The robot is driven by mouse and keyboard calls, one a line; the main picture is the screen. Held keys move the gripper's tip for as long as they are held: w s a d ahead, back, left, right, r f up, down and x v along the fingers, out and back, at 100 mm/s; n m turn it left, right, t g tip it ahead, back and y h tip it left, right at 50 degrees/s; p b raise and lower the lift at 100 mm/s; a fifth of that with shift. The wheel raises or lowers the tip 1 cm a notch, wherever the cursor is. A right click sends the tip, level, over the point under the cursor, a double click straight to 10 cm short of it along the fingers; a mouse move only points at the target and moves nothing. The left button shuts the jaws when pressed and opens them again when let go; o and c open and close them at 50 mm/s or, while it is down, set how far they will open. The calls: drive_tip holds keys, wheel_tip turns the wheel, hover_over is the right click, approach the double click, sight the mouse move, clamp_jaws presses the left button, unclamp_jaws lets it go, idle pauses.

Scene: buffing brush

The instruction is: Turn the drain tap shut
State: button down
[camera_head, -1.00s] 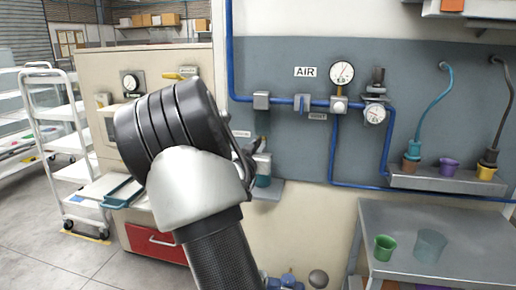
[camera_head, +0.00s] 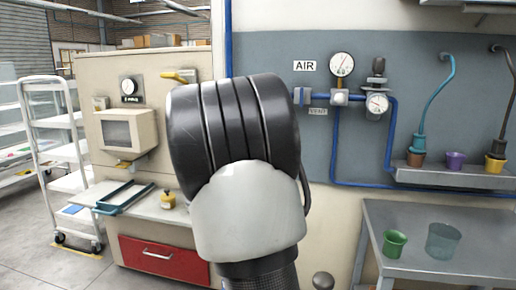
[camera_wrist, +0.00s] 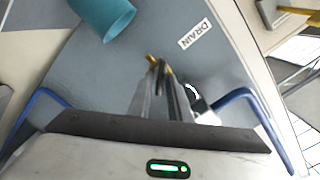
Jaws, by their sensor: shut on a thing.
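In the wrist view my gripper (camera_wrist: 161,68) has its two fingers close together around a small brass-yellow piece, the drain tap (camera_wrist: 152,58). Only small bits of the tap show at the fingertips, so the angle of its lever cannot be told. A white DRAIN label (camera_wrist: 195,34) is on the grey panel just beyond and to the right. A teal cylinder (camera_wrist: 105,14) is at the upper left, apart from the fingers. In the head view my arm covers the gripper, the tap and the label.
The head view shows blue air pipe (camera_head: 388,140) with a pressure gauge (camera_head: 341,65) and a regulator (camera_head: 377,103) right of my arm. A grey bench (camera_head: 440,215) with cups stands at lower right. A cabinet (camera_head: 150,60) with a red drawer (camera_head: 165,258) is at left.

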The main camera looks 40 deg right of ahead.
drive_tip(key=shift+f+m, duration=0.15)
drive_tip(key=shift+m, duration=1.75)
drive_tip(key=shift+f+m, duration=0.1)
drive_tip(key=shift+m, duration=1.8)
drive_tip(key=c, duration=1.9)
unclamp_jaws()
drive_tip(key=shift+o, duration=0.2)
drive_tip(key=shift+s, duration=0.1)
drive_tip(key=p+v, duration=0.2)
drive_tip(key=v, duration=1.5)
drive_tip(key=shift+s, duration=0.2)
drive_tip(key=shift+a, duration=0.1)
